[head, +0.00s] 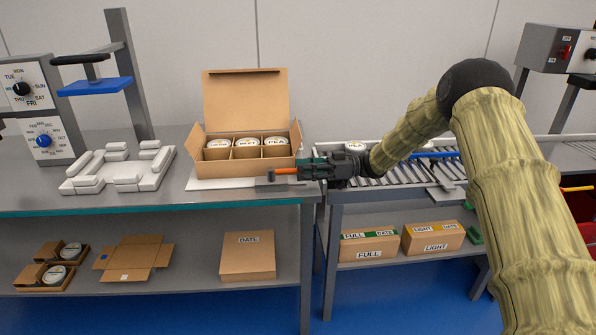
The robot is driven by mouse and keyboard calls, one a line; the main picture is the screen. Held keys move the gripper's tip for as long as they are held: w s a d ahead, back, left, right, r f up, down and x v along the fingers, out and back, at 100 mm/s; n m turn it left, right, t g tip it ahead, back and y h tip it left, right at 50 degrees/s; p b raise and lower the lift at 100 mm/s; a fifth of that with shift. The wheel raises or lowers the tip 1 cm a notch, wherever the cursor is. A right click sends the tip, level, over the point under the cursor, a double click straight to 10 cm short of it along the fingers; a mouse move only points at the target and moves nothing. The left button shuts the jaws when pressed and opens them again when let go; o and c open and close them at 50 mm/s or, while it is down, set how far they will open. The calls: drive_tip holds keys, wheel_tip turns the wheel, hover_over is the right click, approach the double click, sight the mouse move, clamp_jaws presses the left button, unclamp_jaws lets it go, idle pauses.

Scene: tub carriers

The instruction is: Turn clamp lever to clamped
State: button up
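An orange-handled lever (285,171), which looks like the clamp lever, lies roughly level at the table's front edge, just before the open carton (262,165). A small grey metal block and plate (288,187) sit under and beside it. My gripper (304,170) reaches in from the right, with its green and dark fingers pointing left at the lever's right end. The fingers overlap the lever in this view, hiding that end. I cannot tell whether they are closed on it. The carton stands with its lid up and holds several labelled tins.
A white moulded tray (120,175) and a press with a blue plate (96,87) stand at left, beside dial boxes (41,140). A roller conveyor (400,176) runs right, under my arm, with a blue bar (432,155) across it. Cartons (248,255) lie on the shelf below.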

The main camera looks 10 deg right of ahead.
drive_tip(key=d, duration=1)
drive_tip(key=shift+s, duration=0.35)
drive_tip(key=shift+f, duration=0.1)
